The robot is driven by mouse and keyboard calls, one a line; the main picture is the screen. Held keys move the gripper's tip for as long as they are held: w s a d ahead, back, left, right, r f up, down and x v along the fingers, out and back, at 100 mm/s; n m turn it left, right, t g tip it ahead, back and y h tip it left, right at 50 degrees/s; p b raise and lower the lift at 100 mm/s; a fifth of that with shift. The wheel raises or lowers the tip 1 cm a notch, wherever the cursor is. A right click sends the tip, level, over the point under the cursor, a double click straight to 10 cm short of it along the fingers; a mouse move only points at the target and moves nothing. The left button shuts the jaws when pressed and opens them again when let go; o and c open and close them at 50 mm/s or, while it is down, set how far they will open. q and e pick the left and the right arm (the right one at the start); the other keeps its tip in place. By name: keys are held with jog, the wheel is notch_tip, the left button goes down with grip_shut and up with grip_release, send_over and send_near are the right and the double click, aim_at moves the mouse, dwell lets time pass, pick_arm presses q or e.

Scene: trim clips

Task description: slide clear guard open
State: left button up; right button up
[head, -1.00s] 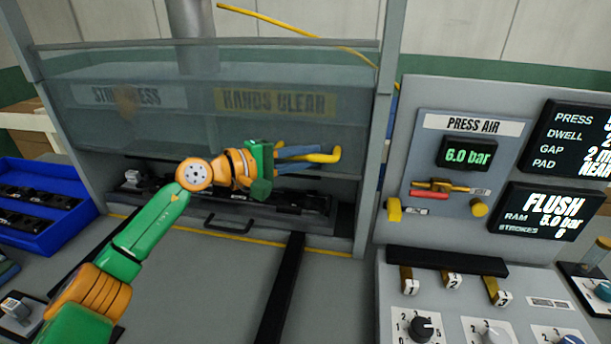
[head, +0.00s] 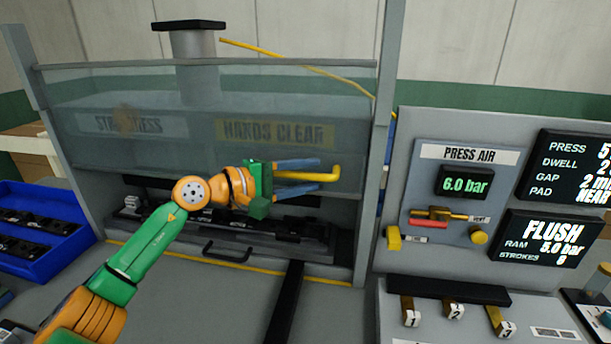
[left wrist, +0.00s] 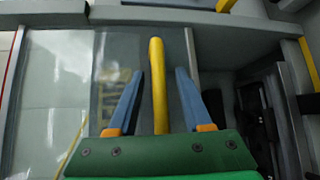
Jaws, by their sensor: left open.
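The clear guard (head: 300,90) is a see-through panel between two grey posts of the press. A yellow handle (head: 325,174) sticks out at its lower right. My left gripper (head: 300,176) is in front of the guard, its blue fingers open with one above and one below the handle. In the left wrist view the yellow handle (left wrist: 158,80) lies between the two spread fingers (left wrist: 160,85). The guard's lower edge is partly hidden behind my arm. My right gripper is out of view.
Below the guard are a black-handled drawer front (head: 226,254) and dark tooling. A blue bin (head: 40,250) stands at the left. The press air panel (head: 465,200) with valves and screens stands at the right. A dark rail (head: 285,305) runs along the bench.

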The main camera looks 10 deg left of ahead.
pick_arm(q)
jog(key=shift+s+a+f+b, duration=0.15)
jog(key=shift+s+a+b, duration=0.1)
jog(key=shift+b, duration=0.1)
jog(key=b+v, duration=0.3)
jog(key=v, duration=0.3)
jog(key=shift+a+b, duration=0.1)
jog(key=shift+b, duration=0.2)
jog(key=shift+s+a, duration=0.15)
jog(key=shift+r, duration=0.25)
